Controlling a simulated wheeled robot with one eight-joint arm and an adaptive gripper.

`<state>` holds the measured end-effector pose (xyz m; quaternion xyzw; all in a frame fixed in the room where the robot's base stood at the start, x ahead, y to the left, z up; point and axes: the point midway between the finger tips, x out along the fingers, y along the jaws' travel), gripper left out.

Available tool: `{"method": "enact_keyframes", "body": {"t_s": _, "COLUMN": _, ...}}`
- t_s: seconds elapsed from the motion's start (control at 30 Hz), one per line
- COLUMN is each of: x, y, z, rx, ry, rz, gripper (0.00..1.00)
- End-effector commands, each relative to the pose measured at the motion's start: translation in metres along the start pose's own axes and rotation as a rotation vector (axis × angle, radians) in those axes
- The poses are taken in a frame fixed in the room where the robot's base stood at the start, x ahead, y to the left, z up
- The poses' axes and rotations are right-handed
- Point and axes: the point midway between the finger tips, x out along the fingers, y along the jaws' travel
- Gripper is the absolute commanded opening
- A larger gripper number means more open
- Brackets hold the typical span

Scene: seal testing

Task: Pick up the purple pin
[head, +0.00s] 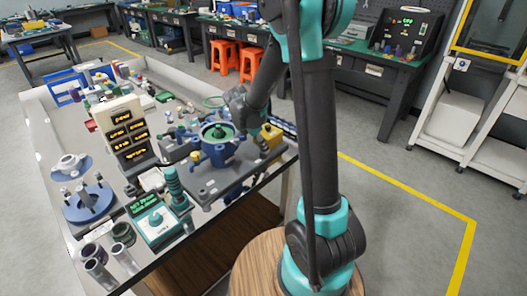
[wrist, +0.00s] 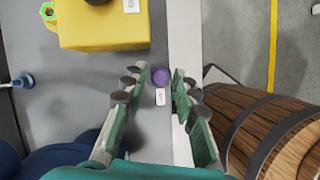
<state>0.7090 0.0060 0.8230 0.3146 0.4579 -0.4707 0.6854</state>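The purple pin (wrist: 160,76) shows its round top in the wrist view, near the table's light edge strip. My gripper (wrist: 158,92) is open, with one finger to each side of the pin and the tips at about its level in the picture. I see a gap on both sides, and nothing is held. The remaining height above the pin cannot be told. In the head view my gripper (head: 250,118) is over the right side of the table, and I cannot make out the pin there.
A blue pot-like fixture (head: 218,148) stands close to my gripper. The table (head: 205,222) is crowded. Floor lies beyond its right edge.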

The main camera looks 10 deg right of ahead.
Motion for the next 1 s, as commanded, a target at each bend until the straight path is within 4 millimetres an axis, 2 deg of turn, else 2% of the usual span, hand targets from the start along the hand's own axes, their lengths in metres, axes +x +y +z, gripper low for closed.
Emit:
{"method": "enact_keyframes", "body": {"t_s": 0.03, "x": 0.000, "y": 0.000, "z": 0.000, "rx": 0.000, "ry": 0.000, "rz": 0.000, "gripper": 0.19}}
{"method": "enact_keyframes", "body": {"t_s": 0.2, "x": 0.000, "y": 0.000, "z": 0.000, "rx": 0.000, "ry": 0.000, "rz": 0.000, "gripper": 0.00}}
{"method": "enact_keyframes", "body": {"t_s": 0.47, "x": -0.001, "y": 0.000, "z": 0.000, "rx": 0.000, "ry": 0.000, "rz": 0.000, "gripper": 0.00}}
{"method": "enact_keyframes", "body": {"t_s": 0.67, "x": -0.009, "y": 0.000, "z": 0.003, "rx": 0.000, "ry": 0.000, "rz": 0.000, "gripper": 0.00}}
{"method": "enact_keyframes", "body": {"t_s": 0.87, "x": -0.032, "y": 0.000, "z": 0.013, "rx": 0.000, "ry": 0.000, "rz": 0.000, "gripper": 0.00}}
{"method": "enact_keyframes", "body": {"t_s": 1.0, "x": -0.057, "y": -0.001, "z": 0.024, "rx": 0.000, "ry": 0.000, "rz": 0.000, "gripper": 0.00}}
